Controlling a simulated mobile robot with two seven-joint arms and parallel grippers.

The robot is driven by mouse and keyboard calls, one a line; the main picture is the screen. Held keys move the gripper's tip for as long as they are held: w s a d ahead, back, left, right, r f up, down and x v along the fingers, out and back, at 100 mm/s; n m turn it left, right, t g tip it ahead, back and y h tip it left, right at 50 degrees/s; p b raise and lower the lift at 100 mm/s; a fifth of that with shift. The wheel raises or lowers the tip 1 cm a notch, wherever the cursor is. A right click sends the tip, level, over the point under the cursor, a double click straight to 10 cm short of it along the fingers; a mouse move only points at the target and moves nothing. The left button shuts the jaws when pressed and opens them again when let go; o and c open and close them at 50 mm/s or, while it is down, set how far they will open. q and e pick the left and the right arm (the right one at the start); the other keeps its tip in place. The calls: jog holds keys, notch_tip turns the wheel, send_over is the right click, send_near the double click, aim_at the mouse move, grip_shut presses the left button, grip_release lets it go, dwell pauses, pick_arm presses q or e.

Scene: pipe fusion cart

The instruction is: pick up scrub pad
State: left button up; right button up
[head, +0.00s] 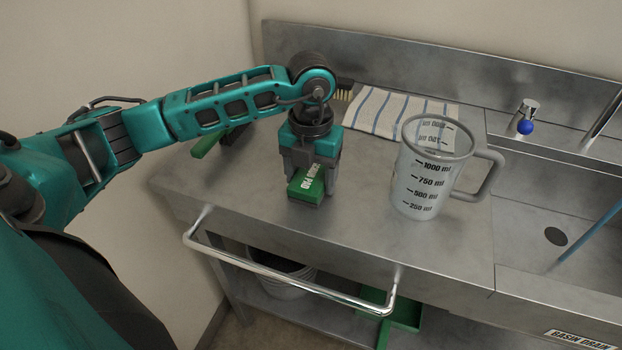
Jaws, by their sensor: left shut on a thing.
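The scrub pad (308,186) is a small green block with white lettering and a darker lower edge, in the middle of the head view. My left gripper (308,180) points down over it from above, with a grey finger on each side. The gripper is shut on the pad. The pad is at or just above the steel counter (365,222); I cannot tell whether it touches. The fingers and palm hide part of the pad. My right gripper is not in view.
A clear measuring jug (420,185) stands to the right. A striped cloth (390,112) lies behind. A green-handled tool (206,142) is partly hidden by my arm. The sink basin (590,190) is at the right. A rail (290,277) runs along the counter's front.

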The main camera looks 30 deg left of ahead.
aim_at(311, 175)
pick_arm(q)
jog(key=shift+r, duration=0.1)
notch_tip(311, 175, up, 20)
jog(key=p, duration=0.3)
dwell(0.3)
